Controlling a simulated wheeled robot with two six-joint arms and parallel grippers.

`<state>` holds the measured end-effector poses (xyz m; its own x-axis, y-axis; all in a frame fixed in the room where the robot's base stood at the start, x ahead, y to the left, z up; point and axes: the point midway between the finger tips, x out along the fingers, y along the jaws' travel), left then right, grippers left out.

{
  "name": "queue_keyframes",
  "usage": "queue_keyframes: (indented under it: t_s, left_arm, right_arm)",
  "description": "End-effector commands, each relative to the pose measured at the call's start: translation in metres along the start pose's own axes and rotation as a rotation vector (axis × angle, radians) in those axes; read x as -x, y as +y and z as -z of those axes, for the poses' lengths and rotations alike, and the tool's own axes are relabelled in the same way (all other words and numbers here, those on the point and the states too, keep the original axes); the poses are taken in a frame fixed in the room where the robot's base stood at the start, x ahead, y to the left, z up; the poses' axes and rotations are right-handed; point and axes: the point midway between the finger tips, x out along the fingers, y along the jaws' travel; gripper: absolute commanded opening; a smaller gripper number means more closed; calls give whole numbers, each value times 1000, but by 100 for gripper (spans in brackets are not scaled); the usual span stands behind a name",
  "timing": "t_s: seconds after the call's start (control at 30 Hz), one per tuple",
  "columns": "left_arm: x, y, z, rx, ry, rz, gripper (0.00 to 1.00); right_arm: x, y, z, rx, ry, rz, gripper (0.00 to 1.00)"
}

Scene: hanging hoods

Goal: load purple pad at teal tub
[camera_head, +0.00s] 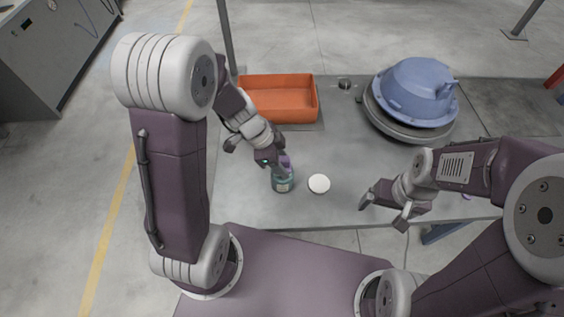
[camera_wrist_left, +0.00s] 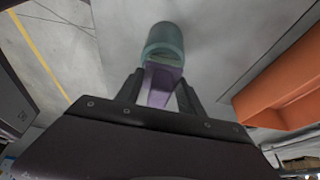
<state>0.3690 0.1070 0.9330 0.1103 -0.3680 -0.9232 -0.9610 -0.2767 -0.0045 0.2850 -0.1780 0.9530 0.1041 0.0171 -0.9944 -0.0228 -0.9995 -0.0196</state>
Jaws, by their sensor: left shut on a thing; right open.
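The teal tub (camera_head: 283,184) stands on the grey table near its front edge, with a pale label on its side. It also shows in the left wrist view (camera_wrist_left: 164,41), just beyond my fingertips. My left gripper (camera_head: 281,164) is shut on the purple pad (camera_wrist_left: 158,84) and holds it at the tub's mouth. The pad's far end meets the tub's rim in the left wrist view; how deep it reaches inside I cannot tell. My right gripper (camera_head: 384,207) is open and empty above the table's front edge, right of the tub.
A round white lid (camera_head: 319,184) lies on the table just right of the tub. An orange tray (camera_head: 279,98) stands behind. A large blue housing (camera_head: 415,93) sits on a round grey base at the back right. The table's middle is clear.

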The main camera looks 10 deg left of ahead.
Motion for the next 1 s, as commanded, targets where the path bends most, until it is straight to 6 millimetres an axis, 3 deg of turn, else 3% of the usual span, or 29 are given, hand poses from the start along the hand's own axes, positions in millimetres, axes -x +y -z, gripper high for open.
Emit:
queue_keyframes:
  t_s: [0.53,1.0]
  left_arm:
    - [0,2,0,1,-2,-6,13]
    - [45,0,18,1,-1,-1,13]
  right_arm:
    - [1,0,0,0,0,0,90]
    - [33,-1,4,0,0,0,90]
